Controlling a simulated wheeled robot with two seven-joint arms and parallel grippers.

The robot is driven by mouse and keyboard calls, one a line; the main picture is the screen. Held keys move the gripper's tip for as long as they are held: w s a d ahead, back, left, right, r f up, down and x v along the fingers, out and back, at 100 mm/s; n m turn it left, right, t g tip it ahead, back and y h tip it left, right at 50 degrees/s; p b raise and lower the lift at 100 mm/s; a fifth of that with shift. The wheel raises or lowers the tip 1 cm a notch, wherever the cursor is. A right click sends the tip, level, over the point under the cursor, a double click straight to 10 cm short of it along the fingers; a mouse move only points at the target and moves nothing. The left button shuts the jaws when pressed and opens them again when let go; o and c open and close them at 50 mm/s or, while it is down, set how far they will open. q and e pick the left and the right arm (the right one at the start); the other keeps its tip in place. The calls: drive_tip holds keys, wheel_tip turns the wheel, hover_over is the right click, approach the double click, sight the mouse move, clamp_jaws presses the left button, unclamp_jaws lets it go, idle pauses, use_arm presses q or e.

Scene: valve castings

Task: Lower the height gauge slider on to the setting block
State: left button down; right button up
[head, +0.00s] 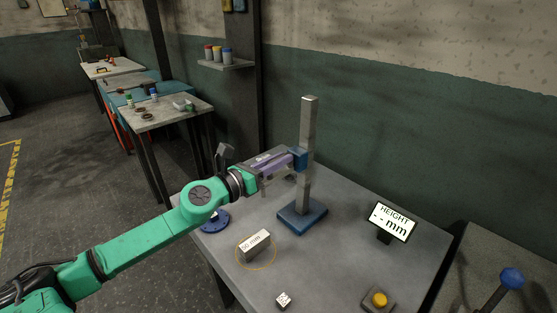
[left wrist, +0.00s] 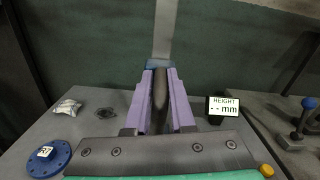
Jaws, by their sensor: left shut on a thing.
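The height gauge has a grey upright post (head: 308,125) on a blue base (head: 302,217). Its blue slider (head: 299,158) is on the post, well above the base. My left gripper (head: 291,160), with purple fingers, is shut on the slider from the left. In the left wrist view the fingers (left wrist: 160,85) reach to the blue slider (left wrist: 160,64) at the post. The setting block (head: 256,244), marked 50 mm, lies on the table inside a thin yellow ring, left of the base and apart from the slider. My right gripper is not in view.
A height display (head: 393,220) showing dashes stands at the right. A blue disc (head: 215,223) lies at the left, partly behind my arm. A blue-knobbed lever (head: 511,279) is far right.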

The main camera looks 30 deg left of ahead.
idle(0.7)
use_arm(q)
wheel_tip(320, 180, down, 14)
drive_tip(key=b, duration=1.2)
drive_tip(key=c, duration=0.8)
unclamp_jaws()
